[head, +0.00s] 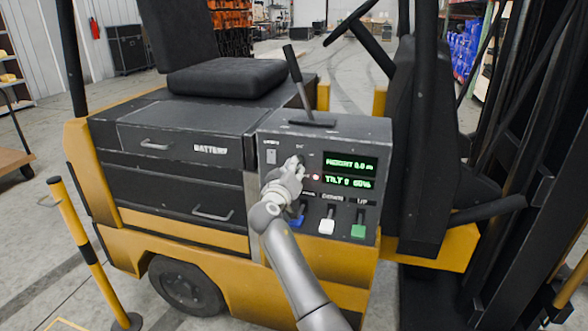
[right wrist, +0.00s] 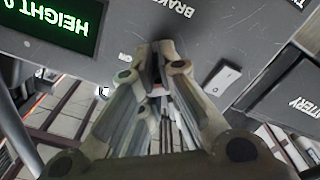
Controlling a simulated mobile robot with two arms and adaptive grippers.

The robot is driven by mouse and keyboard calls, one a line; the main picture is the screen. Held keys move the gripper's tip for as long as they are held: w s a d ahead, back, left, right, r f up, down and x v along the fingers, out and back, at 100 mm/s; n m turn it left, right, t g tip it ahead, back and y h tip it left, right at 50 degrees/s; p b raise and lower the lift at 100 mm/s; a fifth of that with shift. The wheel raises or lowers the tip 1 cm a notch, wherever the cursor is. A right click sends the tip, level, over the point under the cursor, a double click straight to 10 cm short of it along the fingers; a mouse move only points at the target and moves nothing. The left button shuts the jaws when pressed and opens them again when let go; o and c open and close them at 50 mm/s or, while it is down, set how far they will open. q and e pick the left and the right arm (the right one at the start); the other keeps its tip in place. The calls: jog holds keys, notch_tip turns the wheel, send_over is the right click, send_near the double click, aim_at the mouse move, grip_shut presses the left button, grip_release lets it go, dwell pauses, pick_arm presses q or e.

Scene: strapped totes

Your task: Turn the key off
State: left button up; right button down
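The key switch is on the front of the forklift's dark control panel (head: 335,135), below a small label and left of the green displays. My right gripper (head: 297,163) is at the switch, its fingertips against or very near the panel. In the right wrist view its fingers (right wrist: 158,62) come close together around a small dark part, which appears to be the key. The key is mostly hidden by the fingers, and its angle cannot be read. My left gripper is not in view.
A white rocker switch (right wrist: 222,78) sits close beside the fingers. Below my gripper are blue (head: 297,219), white (head: 327,222) and green (head: 358,229) levers. A black lever (head: 297,80) stands on top of the panel. A yellow-black post (head: 88,245) stands at left.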

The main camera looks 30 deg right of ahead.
jog(key=n, duration=0.1)
jog(key=n+p, duration=0.1)
jog(key=n, duration=0.3)
jog(key=shift+r+p, duration=0.3)
jog(key=shift+p, duration=0.1)
jog(key=n+p, duration=0.2)
jog(key=n, duration=0.3)
jog(key=shift+n+p, duration=0.4)
jog(key=c, duration=1.4)
grip_release()
jog(key=o, duration=0.4)
jog(key=shift+w+d+f, duration=0.1)
jog(key=shift+d+f, duration=0.05)
jog(key=shift+f, duration=0.2)
jog(key=shift+a, duration=0.2)
jog(key=v, duration=1.1)
jog(key=shift+s+a, duration=0.25)
jog(key=shift+s, duration=0.1)
